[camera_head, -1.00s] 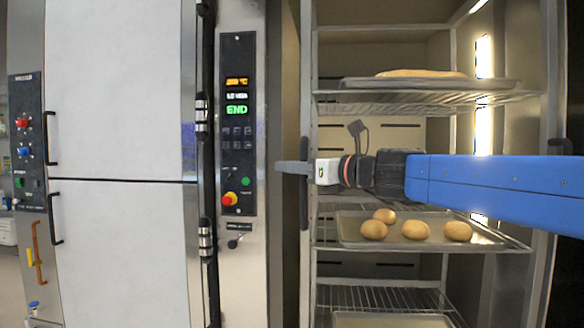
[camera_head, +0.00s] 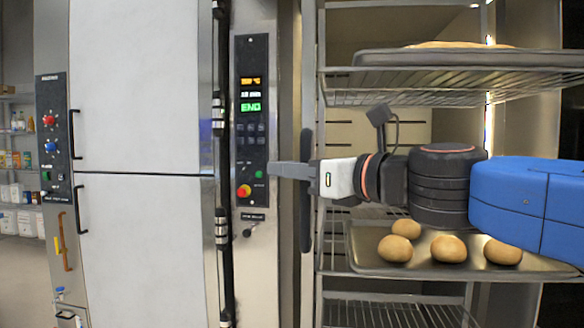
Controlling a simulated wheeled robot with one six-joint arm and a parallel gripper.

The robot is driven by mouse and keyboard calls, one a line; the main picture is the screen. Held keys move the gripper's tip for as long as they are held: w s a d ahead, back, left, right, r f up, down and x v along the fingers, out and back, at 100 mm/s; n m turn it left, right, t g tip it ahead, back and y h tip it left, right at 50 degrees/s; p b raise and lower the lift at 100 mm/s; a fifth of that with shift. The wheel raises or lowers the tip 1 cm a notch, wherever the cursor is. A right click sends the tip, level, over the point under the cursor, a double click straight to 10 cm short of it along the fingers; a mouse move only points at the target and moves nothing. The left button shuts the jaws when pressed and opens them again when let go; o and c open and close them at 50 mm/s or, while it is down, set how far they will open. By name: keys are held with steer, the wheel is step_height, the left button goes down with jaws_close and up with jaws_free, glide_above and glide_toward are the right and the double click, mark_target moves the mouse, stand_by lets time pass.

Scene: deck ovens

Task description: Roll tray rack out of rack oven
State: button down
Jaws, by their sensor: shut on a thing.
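The tray rack (camera_head: 321,100) is an open metal frame on the right of the head view, with wire shelves and trays. A dark upright handle (camera_head: 307,225) runs along its front left post. My gripper (camera_head: 290,171) reaches in from the right and is shut on this handle, with its fingers pointing left. A tray with several round buns (camera_head: 448,249) sits on the middle shelf. A tray with a flat loaf (camera_head: 465,45) sits on the upper shelf. The rack's base and wheels are out of view. My arm hides part of the middle of the rack.
The oven's control panel (camera_head: 252,110) reads END, just left of the handle. A deck oven with white doors (camera_head: 142,95) stands further left, with bar handles. Shelves with goods (camera_head: 15,160) are at the far left.

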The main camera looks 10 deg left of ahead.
steer(key=shift+s, duration=0.7)
steer(key=c, duration=2)
jaws_free()
steer(key=v, duration=1.7)
steer(key=shift+d, duration=0.15)
steer(key=shift+s, duration=0.1)
